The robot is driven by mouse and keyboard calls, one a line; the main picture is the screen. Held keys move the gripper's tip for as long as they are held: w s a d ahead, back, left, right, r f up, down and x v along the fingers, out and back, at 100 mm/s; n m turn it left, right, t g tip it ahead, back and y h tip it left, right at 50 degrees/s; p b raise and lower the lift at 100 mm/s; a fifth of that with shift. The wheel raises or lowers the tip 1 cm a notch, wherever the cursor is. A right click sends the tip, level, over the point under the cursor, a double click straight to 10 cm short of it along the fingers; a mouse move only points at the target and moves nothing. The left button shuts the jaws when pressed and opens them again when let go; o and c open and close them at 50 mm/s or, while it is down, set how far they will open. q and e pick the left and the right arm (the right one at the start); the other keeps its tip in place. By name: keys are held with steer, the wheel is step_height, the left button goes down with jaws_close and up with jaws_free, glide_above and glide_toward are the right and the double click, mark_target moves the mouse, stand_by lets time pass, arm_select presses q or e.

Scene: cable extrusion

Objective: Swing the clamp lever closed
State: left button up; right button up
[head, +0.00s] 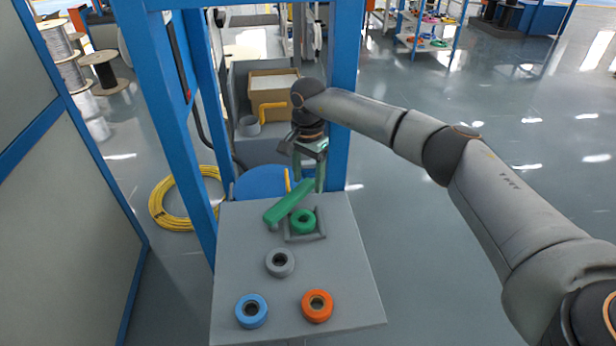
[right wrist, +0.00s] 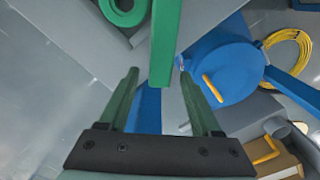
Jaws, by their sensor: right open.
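A green bar (head: 290,202), which looks like the clamp lever, lies slantwise over the back of the grey table, beside a green ring (head: 302,221) in a square grey frame (head: 318,236). Its thicker end is at the left and its free end points up and right toward my right gripper (head: 308,180). In the right wrist view the bar (right wrist: 165,40) runs down from the top, with its end between the spread fingers of my right gripper (right wrist: 158,80). The fingers are open, with gaps visible on both sides of the bar. My left gripper is out of view.
Grey (head: 280,263), blue (head: 251,311) and orange (head: 317,306) rings lie on the grey tabletop (head: 235,240). Behind it is a blue round part (head: 258,182) with a yellow handle (right wrist: 213,87). Blue posts (head: 345,75) flank the area. A yellow cable coil (head: 160,205) lies on the floor.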

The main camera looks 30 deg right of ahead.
steer(key=shift+r, duration=0.1)
step_height(320, 180, up, 12)
steer(key=shift+r, duration=0.2)
steer(key=shift+c, duration=0.2)
